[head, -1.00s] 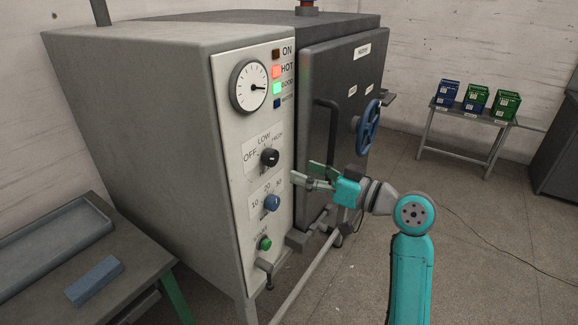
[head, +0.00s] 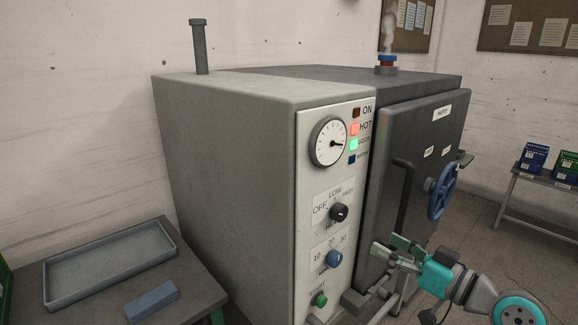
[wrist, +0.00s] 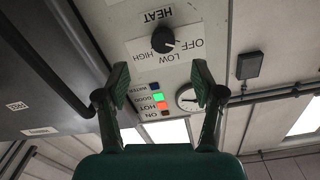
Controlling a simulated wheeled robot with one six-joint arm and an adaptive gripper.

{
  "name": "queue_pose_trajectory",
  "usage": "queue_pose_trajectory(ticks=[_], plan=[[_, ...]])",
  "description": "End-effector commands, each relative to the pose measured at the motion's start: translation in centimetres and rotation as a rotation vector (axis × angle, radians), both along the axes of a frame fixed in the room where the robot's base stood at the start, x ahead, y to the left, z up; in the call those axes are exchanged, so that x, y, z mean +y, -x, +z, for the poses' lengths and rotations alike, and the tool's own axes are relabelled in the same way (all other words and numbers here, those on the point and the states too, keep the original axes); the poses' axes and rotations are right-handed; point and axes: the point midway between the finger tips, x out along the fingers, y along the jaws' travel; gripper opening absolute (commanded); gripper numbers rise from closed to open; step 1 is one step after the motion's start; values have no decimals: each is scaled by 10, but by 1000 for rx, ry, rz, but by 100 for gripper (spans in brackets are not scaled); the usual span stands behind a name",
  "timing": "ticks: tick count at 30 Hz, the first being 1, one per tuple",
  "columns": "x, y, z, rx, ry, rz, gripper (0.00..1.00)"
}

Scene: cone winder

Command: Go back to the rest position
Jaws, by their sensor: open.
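My gripper (head: 388,253) is open and empty in the head view, in front of the lower right of the machine's pale control panel (head: 306,225). In the wrist view its two green fingers (wrist: 162,85) are spread apart, with the panel beyond them. The black heat knob (head: 339,212) is above and left of the gripper and also shows in the wrist view (wrist: 164,39). The blue timer knob (head: 333,259) is left of the fingertips, and the green start button (head: 320,299) is lower left. Contact with the panel is not visible.
The dark door has a blue handwheel (head: 441,191) and a long handle. The hot and good lamps glow beside the dial gauge (head: 329,142). A side table at left holds a grey tray (head: 60,302) and a blue block (head: 152,301). Open floor lies right of the machine.

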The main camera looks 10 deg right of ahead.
Motion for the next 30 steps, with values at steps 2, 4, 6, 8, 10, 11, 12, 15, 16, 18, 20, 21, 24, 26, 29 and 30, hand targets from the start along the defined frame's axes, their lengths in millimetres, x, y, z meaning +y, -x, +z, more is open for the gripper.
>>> queue_pose_trajectory(ticks=[2,4,6,8,10,11,12,15,16,18,20,21,24,26,29,30], plan=[[4,2,-20,25,-26,-28,68],[8,5,-42,49,-53,-68,68],[12,10,-67,77,-82,-115,68],[15,15,-88,99,-102,-156,68],[18,24,-111,125,-120,-202,68],[20,28,-121,135,-127,-222,68],[22,34,-134,149,-134,-250,68],[26,52,-165,180,-145,-313,68],[27,58,-174,190,-147,-332,68],[31,73,-194,210,-147,-373,68],[33,87,-209,225,-145,-409,68],[35,98,-219,234,-142,-431,68],[38,124,-242,255,-126,-483,68],[40,142,-254,265,-114,-512,68],[43,172,-271,280,-87,-554,68],[44,184,-276,283,-73,-570,68]])
